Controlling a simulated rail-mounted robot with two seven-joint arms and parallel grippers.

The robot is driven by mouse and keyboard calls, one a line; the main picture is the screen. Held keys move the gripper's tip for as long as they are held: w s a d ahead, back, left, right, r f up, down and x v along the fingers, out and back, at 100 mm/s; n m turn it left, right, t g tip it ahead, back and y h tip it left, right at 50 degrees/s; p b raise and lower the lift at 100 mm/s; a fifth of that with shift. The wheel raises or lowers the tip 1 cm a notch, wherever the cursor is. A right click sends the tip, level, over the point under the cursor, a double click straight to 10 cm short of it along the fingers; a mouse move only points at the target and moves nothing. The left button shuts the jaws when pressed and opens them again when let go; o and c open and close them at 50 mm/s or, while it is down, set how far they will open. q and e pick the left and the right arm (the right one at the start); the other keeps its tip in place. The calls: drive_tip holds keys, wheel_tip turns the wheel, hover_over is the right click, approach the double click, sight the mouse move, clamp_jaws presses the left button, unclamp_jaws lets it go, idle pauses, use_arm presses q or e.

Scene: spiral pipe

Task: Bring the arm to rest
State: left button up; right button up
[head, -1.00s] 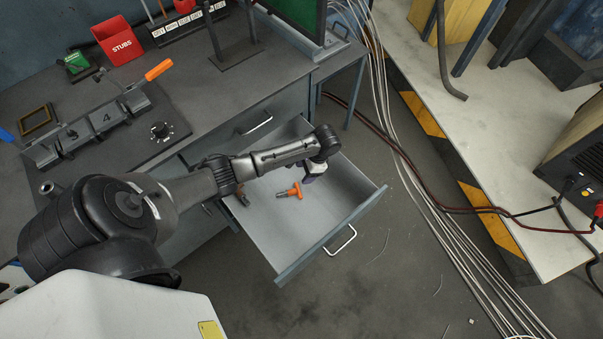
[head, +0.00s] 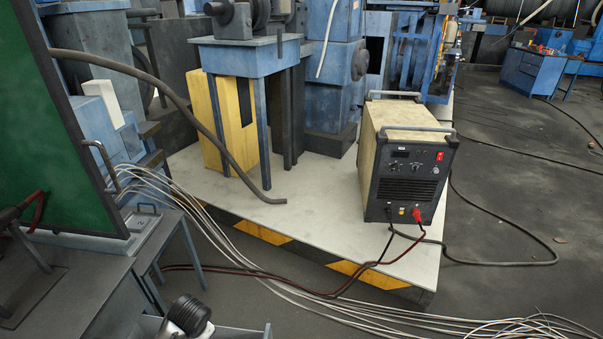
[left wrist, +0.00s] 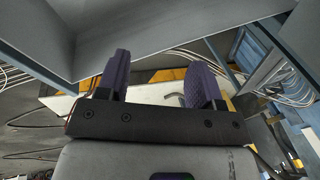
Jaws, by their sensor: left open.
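My left gripper (left wrist: 158,85) shows in the left wrist view with two purple fingers apart and nothing between them. In the head view only a dark wrist part of my left arm shows at the bottom left edge; its fingers are out of that picture. Grey flat panels fill the top of the left wrist view, close beyond the fingers; I cannot tell whether they touch. My right gripper is in neither view.
The open drawer's edge (head: 267,332) shows at the bottom of the head view, below the bench (head: 75,290) with a green panel (head: 55,130). Cables (head: 290,298) run across the floor. A welding machine (head: 405,160) stands on the striped platform (head: 310,220).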

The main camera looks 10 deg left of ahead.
use_arm(q)
drive_tip(key=d+r+t, duration=0.4)
drive_tip(key=d+r, duration=0.2)
drive_tip(key=r, duration=0.2)
drive_tip(key=s+d+r+t+h+p, duration=0.2)
drive_tip(key=s+d+r, duration=0.3)
drive_tip(key=s+d, duration=0.1)
drive_tip(key=s+d+f+n+g+h+p, duration=0.1)
drive_tip(key=s+d+f+g+p, duration=0.15)
drive_tip(key=s, duration=0.85)
drive_tip(key=s+d+f+g+p, duration=0.1)
drive_tip(key=s+f+g+p, duration=0.15)
drive_tip(key=s, duration=0.95)
wheel_tip(320, 180, up, 36)
drive_tip(key=t+p, duration=0.1)
drive_tip(key=p, duration=3.5)
drive_tip(key=shift+w+r, duration=0.2)
drive_tip(key=shift+w, duration=0.1)
drive_tip(key=shift+f, duration=0.1)
